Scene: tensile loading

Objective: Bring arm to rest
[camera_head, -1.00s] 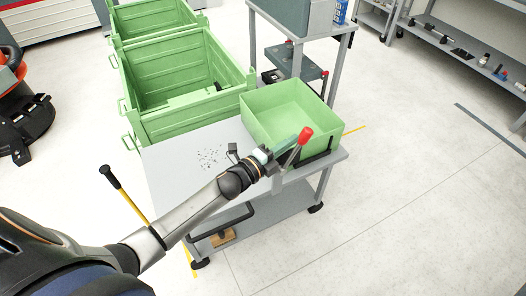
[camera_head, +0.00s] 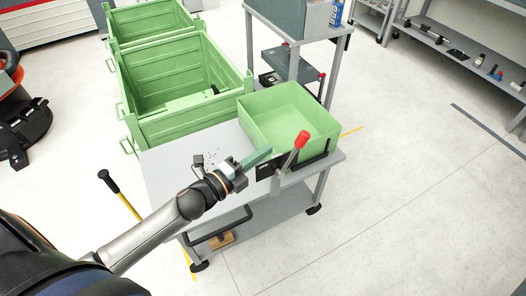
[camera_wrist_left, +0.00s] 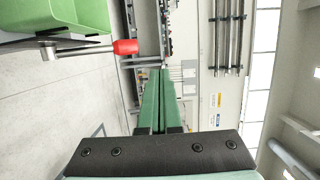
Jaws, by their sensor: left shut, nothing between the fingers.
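My left arm reaches in from the lower left in the head view. My left gripper (camera_head: 258,158) has green fingers, is shut and holds nothing. It is above the grey cart top (camera_head: 170,168), just left of the lever with the red knob (camera_head: 302,139). In the left wrist view the closed green fingers (camera_wrist_left: 159,100) point away from the camera, and the red knob (camera_wrist_left: 125,47) shows at the upper left. My right gripper is not in view.
A green open bin (camera_head: 288,117) stands on the cart's right part. Large green crates (camera_head: 175,80) stand behind. A grey shelf cart (camera_head: 298,35) is at the back. Small dark bits lie on the cart top. The floor at the right (camera_head: 400,190) is clear.

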